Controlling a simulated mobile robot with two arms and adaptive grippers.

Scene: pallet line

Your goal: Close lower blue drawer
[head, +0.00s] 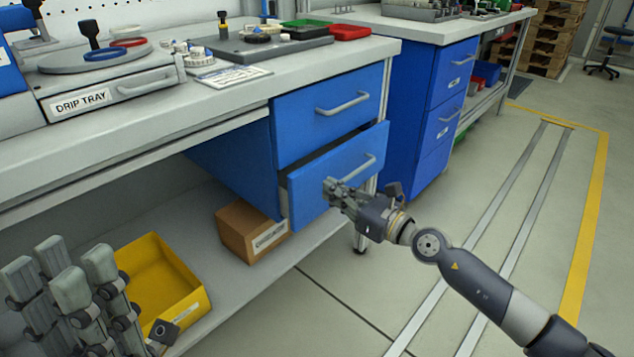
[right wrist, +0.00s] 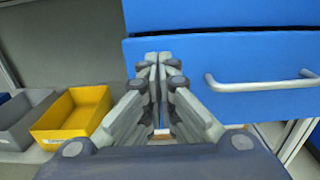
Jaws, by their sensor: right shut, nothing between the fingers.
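The lower blue drawer (head: 312,184) hangs under the workbench and stands slightly open; a dark gap shows along its left side. Its grey bar handle (head: 353,170) is on the front. The upper blue drawer (head: 312,110) above it looks closed. My right gripper (head: 332,188) is shut and empty, with its fingertips at the lower drawer's front, left of the handle. The right wrist view shows the fingertips (right wrist: 158,60) against or just before the blue front; contact is unclear. My left gripper (head: 70,285) is at the lower left, away from the drawer; its fingertips look apart.
A yellow bin (head: 165,285) and a cardboard box (head: 250,232) sit on the lower shelf. A second blue cabinet (head: 440,110) stands to the right. The benchtop holds a drip tray (head: 110,98) and several parts. The floor to the right is clear.

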